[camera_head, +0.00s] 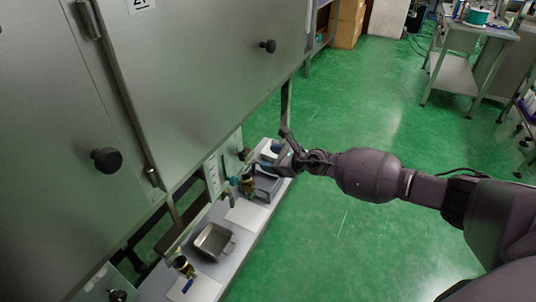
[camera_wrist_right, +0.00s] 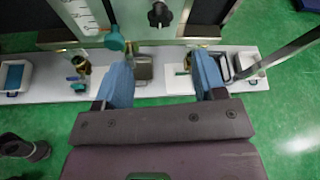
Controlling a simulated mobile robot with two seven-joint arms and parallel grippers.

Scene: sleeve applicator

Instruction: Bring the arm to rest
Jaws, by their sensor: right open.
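My right arm (camera_head: 370,175) reaches in from the right in the head view. Its gripper (camera_head: 270,155) is over the far end of a low grey bench (camera_head: 240,250), beside the steel cabinet. In the right wrist view the two blue fingers of the gripper (camera_wrist_right: 163,75) stand wide apart with nothing held between them. The bench and a small metal pan (camera_wrist_right: 144,68) show beyond the gap. My left gripper is not in view.
A steel cabinet (camera_head: 200,70) with black knobs fills the left. The bench holds the metal pan (camera_head: 210,241), brass valve fittings (camera_head: 183,266) and a grey bin (camera_head: 266,188). A teal knob (camera_wrist_right: 114,40) is close to the left finger. Open green floor (camera_head: 350,110) lies right.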

